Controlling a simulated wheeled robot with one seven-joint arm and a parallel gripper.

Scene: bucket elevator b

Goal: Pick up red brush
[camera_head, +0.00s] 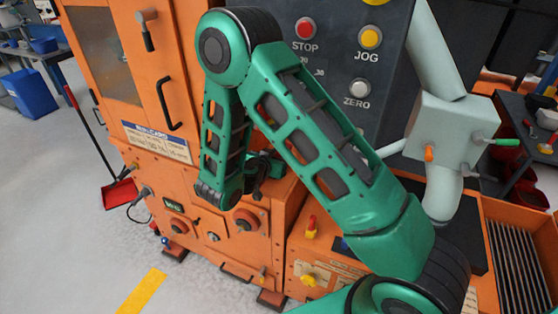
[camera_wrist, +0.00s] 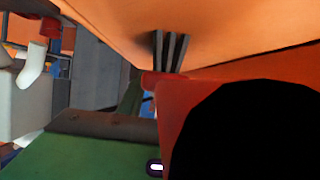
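A red tool with a long dark handle stands on the floor at the left in the head view. Its wide red end (camera_head: 119,194) looks like a dustpan or brush head; I cannot tell which. Its handle leans up along the orange machine. My gripper (camera_head: 258,172) is partly hidden behind my green arm, close to the front of the orange machine and to the right of the red tool, well apart from it. I cannot make out whether its fingers are open. The red tool cannot be made out in the wrist view.
The orange machine (camera_head: 165,115) with door handles and knobs fills the middle. A grey control panel (camera_head: 345,75) has STOP, JOG and ZERO buttons. A blue bin (camera_head: 30,92) stands at far left. Grey floor (camera_head: 60,235) is clear at left. Wrist view shows a close orange surface (camera_wrist: 240,35).

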